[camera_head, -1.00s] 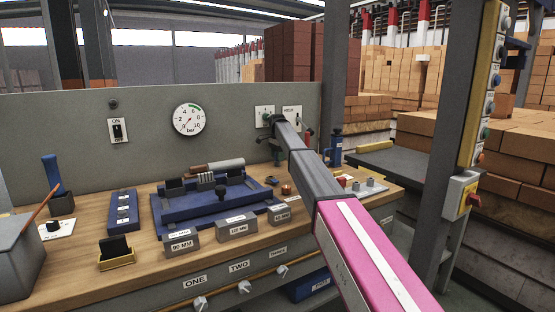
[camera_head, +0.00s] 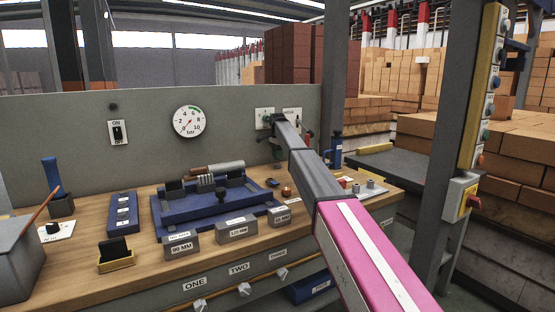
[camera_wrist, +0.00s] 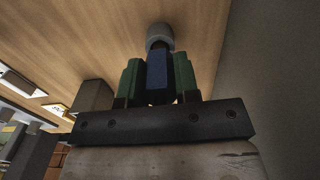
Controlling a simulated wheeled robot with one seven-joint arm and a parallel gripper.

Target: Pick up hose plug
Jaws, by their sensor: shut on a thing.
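The hose plug (camera_wrist: 157,72) appears in the wrist view as a blue piece with a rounded grey end. It is squeezed between the green fingers of my gripper (camera_wrist: 157,78). The grey end sticks out past the fingertips over wood. In the head view my gripper (camera_head: 271,135) is small and dark near the grey back panel, above the far right of the bench. There the plug cannot be made out, and my arm hides part of that area.
The wooden bench (camera_head: 90,275) carries a blue fixture (camera_head: 215,208), labelled grey blocks (camera_head: 237,230) and a small copper piece (camera_head: 286,191). A grey panel (camera_head: 60,130) with a gauge (camera_head: 188,121) stands behind. A steel post (camera_head: 335,70) rises at the right.

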